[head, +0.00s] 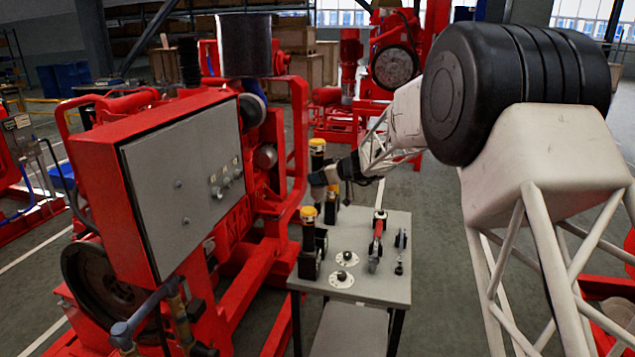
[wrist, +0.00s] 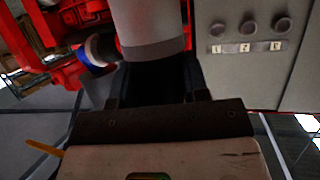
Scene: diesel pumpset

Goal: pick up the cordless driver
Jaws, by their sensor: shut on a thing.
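My gripper (head: 322,182) is at the end of my arm, above the back left part of the small grey table. It is shut on what I take to be the cordless driver (head: 317,158), a dark upright body with a yellow top.
A red-handled tool (head: 377,240), round discs with knobs (head: 342,279) and small dark parts (head: 400,240) lie there too. The red pumpset with its grey panel (head: 185,185) stands close on the left.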

